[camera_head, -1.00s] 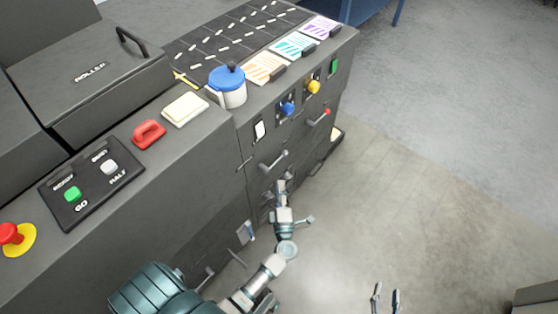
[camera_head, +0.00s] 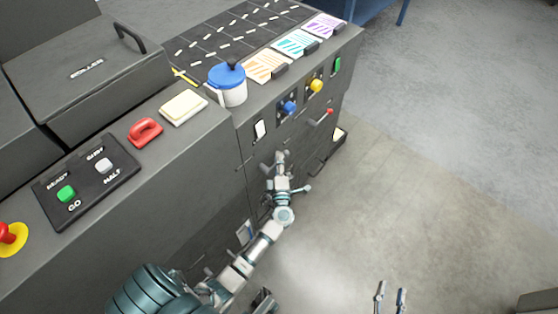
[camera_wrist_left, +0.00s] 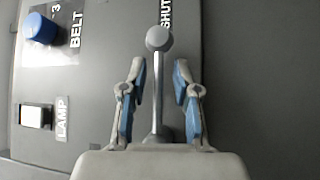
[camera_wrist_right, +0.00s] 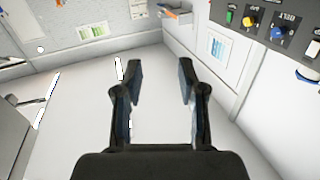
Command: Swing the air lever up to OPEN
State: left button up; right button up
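The air lever (camera_wrist_left: 157,90) is a grey rod with a round grey ball knob (camera_wrist_left: 158,39). In the left wrist view it runs between the two fingers of my left gripper (camera_wrist_left: 159,75), with a gap on each side. The fingers are open and straddle the rod below the knob. A SHUT label (camera_wrist_left: 166,14) lies beyond the knob. In the head view my left gripper (camera_head: 280,160) is at the cabinet's front face and largely hides the lever. My right gripper (camera_head: 390,294) is open and empty over the floor; it also shows in the right wrist view (camera_wrist_right: 158,70).
A blue knob (camera_wrist_left: 40,27) marked BELT and a white LAMP switch (camera_wrist_left: 35,116) sit left of the lever. A red-tipped lever (camera_head: 329,111) projects farther along the cabinet front. A blue-lidded pot (camera_head: 228,84) stands on top. The floor to the right (camera_head: 450,180) is clear.

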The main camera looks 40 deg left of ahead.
pick_arm(q)
grip_shut()
jog(key=shift+f, duration=0.1)
